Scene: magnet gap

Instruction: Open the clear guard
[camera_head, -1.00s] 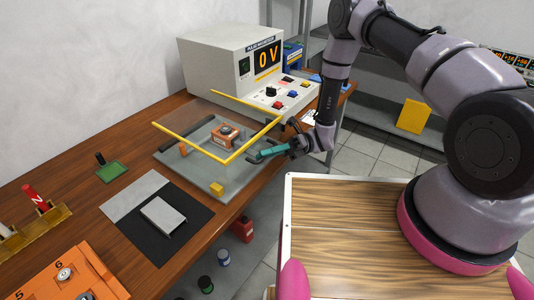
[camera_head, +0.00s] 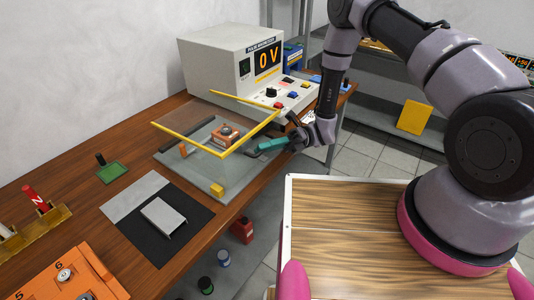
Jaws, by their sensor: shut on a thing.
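The clear guard (camera_head: 216,139) has yellow edges and covers a grey base plate (camera_head: 190,168) on the wooden bench. An orange-brown block (camera_head: 225,136) sits inside on the plate. The guard's front edge appears raised above the plate. My gripper (camera_head: 272,146) is at the guard's right front side, shut on a teal-green handle. The dark fingers and the contact on the handle are small and partly hidden.
A grey instrument (camera_head: 215,65) reading 0 V stands behind. Shelves stand behind my arm.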

